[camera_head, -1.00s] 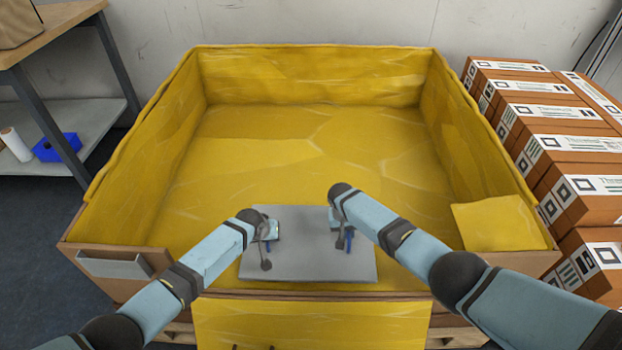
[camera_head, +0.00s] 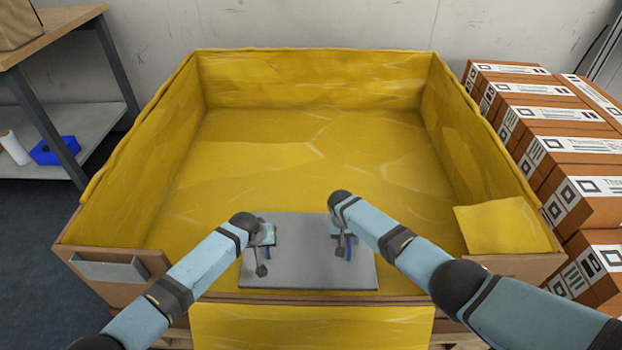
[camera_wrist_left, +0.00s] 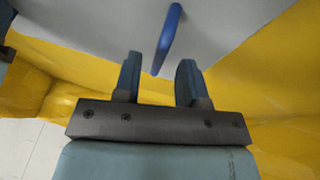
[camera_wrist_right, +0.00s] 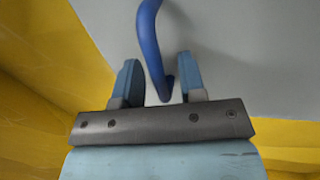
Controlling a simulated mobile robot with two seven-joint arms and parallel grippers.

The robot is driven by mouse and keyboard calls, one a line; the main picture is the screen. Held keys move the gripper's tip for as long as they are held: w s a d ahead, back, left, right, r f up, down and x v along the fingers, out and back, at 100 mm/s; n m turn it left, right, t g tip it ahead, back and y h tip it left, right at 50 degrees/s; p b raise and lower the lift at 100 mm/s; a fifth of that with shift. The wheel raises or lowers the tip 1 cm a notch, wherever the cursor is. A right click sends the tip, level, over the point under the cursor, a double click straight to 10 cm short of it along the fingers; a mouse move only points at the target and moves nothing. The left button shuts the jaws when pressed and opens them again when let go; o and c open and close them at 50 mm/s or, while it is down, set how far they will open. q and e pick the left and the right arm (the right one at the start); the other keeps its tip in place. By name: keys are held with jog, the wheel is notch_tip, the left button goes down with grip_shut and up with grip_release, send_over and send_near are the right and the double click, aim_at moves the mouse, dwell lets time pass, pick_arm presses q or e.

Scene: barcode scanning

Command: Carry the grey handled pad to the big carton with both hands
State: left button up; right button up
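The grey pad (camera_head: 308,268) lies flat within the near part of the big carton (camera_head: 215,297), close to its front wall. I cannot tell whether it touches the carton floor. My left gripper (camera_head: 264,246) is over its left side and my right gripper (camera_head: 343,240) over its right side. In the right wrist view, the other blue handle (camera_wrist_right: 150,40) reaches between the parted fingers, also with gaps. The arms partly hide both handles in the head view.
The carton is lined in yellow, and its floor (camera_head: 300,160) is clear beyond the pad. A yellow flap (camera_head: 310,327) hangs at the front. Stacked brown boxes (camera_head: 570,150) stand at the right. A shelf table (camera_head: 60,120) with a blue bin (camera_head: 52,151) stands at the left.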

jog(key=shift+r, duration=0.15)
pick_arm(q)
jog(key=v, duration=0.8)
jog(key=shift+r, duration=0.25)
pick_arm(e)
notch_tip(320, 180, up, 12)
jog(key=a, duration=0.2)
jog(key=shift+a+f, duration=0.15)
jog(key=shift+f, duration=0.05)
pick_arm(q)
jog(key=shift+s, duration=0.2)
